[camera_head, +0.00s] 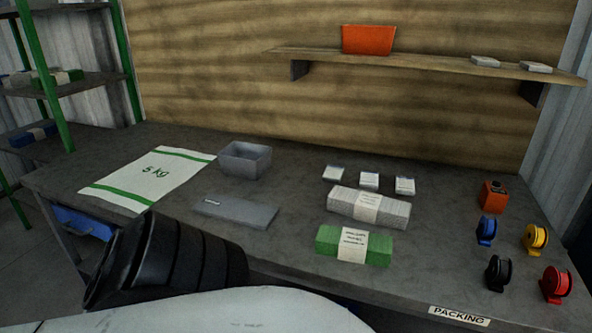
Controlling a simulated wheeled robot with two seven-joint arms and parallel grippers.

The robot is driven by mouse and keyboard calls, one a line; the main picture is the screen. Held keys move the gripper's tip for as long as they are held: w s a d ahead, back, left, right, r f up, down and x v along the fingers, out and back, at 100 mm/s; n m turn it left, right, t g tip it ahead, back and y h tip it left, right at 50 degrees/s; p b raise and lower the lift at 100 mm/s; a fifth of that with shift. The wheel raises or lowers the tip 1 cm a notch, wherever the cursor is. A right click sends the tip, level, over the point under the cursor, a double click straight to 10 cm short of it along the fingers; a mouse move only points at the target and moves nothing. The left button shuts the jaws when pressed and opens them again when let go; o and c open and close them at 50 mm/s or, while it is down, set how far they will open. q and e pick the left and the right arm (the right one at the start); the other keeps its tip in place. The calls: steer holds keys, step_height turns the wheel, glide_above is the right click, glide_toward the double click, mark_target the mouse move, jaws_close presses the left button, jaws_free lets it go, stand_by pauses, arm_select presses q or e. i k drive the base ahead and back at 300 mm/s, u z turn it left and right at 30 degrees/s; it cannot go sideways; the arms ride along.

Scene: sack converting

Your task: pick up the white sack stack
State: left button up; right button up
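The white sack stack (342,200) is a long, pale grey-white bundle with a paper band around its middle. It lies on the workbench (290,235), right of centre. A green sack stack (327,241) with a similar label lies just in front of it, close to it. A flat white sack (150,180) with green stripes and "5 kg" print lies at the bench's left. Neither of my grippers shows; only a black ribbed part and a white link of my arm fill the lower left, away from the stack.
A grey open bin (245,161) and flat grey plate (235,211) lie left of the stack. Several small white packets (369,180) sit behind it. Tape rolls (537,238) and an orange box (493,195) stand right. A shelf (430,63) hangs above.

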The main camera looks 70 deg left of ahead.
mark_target(374, 208)
steer(key=u, duration=2.15)
